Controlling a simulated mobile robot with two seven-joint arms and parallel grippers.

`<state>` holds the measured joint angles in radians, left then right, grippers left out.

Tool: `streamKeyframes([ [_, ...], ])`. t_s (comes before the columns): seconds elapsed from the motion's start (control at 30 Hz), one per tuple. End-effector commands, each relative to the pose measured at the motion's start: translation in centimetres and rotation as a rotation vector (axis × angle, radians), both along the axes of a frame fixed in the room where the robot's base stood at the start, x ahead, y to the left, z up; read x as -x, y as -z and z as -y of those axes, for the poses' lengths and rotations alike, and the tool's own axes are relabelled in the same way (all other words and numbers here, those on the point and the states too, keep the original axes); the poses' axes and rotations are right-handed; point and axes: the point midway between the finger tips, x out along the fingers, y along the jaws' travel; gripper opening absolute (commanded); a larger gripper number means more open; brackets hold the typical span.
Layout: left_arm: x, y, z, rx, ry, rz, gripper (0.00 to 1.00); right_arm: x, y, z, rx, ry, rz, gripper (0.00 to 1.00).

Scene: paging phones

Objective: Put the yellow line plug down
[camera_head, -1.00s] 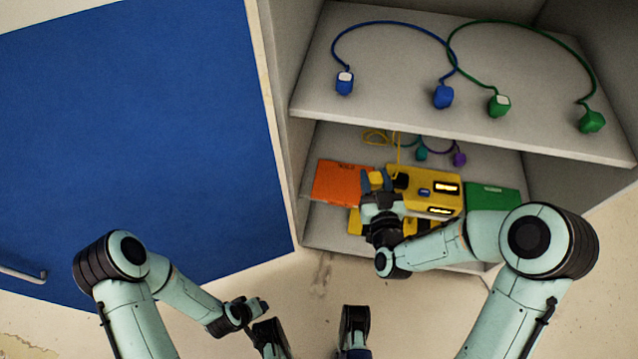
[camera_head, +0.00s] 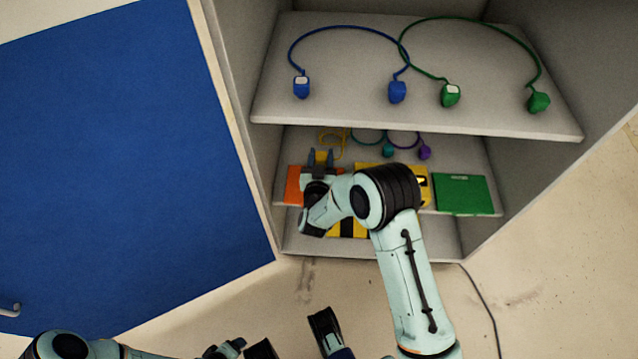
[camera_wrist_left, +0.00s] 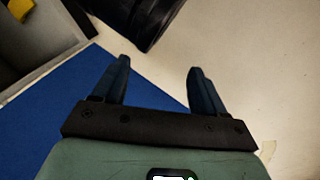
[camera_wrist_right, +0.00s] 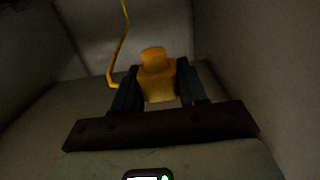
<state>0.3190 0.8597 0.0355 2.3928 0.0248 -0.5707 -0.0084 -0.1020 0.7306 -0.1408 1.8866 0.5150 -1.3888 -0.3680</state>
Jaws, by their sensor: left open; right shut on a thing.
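The yellow line plug (camera_wrist_right: 157,78) is between the fingers of my right gripper (camera_wrist_right: 155,85) in the right wrist view, with its yellow cord (camera_wrist_right: 118,45) running up to the left. In the head view my right gripper (camera_head: 321,158) is shut on the plug, over the left part of the lower shelf near the orange panel (camera_head: 294,184). The plug is mostly hidden there by the fingers. I cannot tell whether it touches the shelf. My left gripper (camera_wrist_left: 161,75) is open and empty, away from the cabinet, above the floor.
The upper shelf (camera_head: 350,115) holds blue plugs (camera_head: 397,92) and green plugs (camera_head: 539,101) with cords. Below, a yellow phone (camera_head: 366,169), partly hidden by my right arm, sits beside a green panel (camera_head: 465,194). Teal (camera_head: 388,150) and purple (camera_head: 425,153) plugs lie behind. A blue door (camera_head: 120,170) stands left.

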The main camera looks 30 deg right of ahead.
Motion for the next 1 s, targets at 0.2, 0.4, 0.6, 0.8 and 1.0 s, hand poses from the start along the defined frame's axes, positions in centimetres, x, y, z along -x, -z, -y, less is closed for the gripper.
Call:
streamKeyframes([
  [0.2,-1.8,2.0,-1.2,-0.028,-0.024,0.044,0.72,0.0,6.1,0.0,0.0,-0.001,-0.004,0.06],
  [0.4,-0.8,3.1,-1.5,-0.029,-0.026,0.01,0.72,0.0,8.2,0.0,0.0,-0.002,0.001,0.06],
  [0.6,0.1,4.0,-1.6,-0.028,-0.028,-0.022,0.72,0.0,9.9,0.0,-0.001,-0.002,-0.001,0.06],
  [0.8,1.9,5.5,-1.8,-0.025,-0.03,-0.082,0.72,0.0,12.6,0.0,0.001,-0.001,-0.001,0.06],
  [1.0,1.9,5.4,-1.9,-0.025,-0.031,-0.083,0.72,0.0,12.5,0.0,0.0,-0.002,0.002,0.06],
])
